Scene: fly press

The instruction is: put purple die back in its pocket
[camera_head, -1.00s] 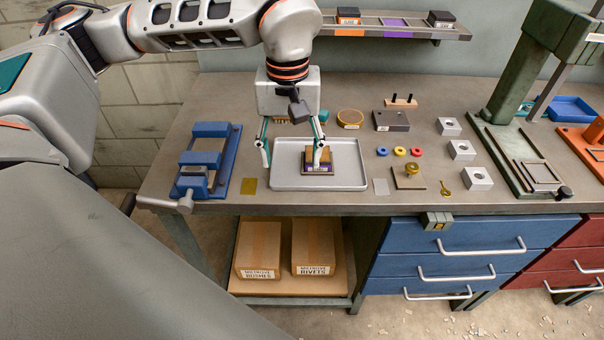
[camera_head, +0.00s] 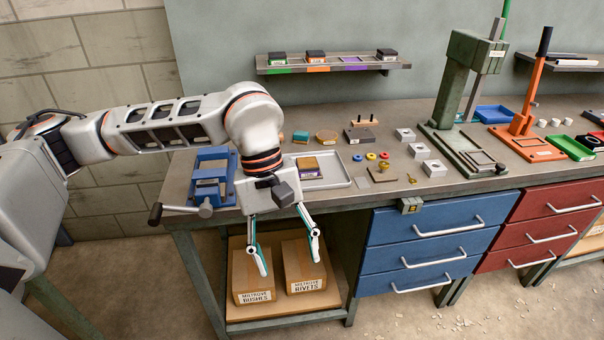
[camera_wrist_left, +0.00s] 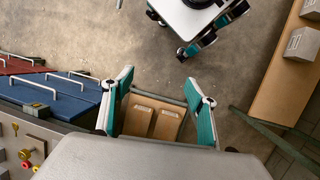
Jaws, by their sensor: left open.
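The purple die (camera_head: 308,168), a tan-topped block with a purple label, sits in the grey tray (camera_head: 335,181) on the bench. The wall shelf (camera_head: 300,69) behind has a purple-marked pocket (camera_head: 351,61) with no die in it. My left gripper (camera_head: 290,262) is open and empty. It points down in front of the bench, nearer the camera than the die and apart from it. My right gripper is not in view.
Other dies stand in the shelf's green (camera_head: 279,58), orange (camera_head: 316,57) and dark (camera_head: 387,55) pockets. A blue vise (camera_head: 211,177) is left of the tray. Coloured rings, grey blocks and the green press (camera_head: 455,95) are to the right. Blue drawers (camera_head: 425,240) front the bench.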

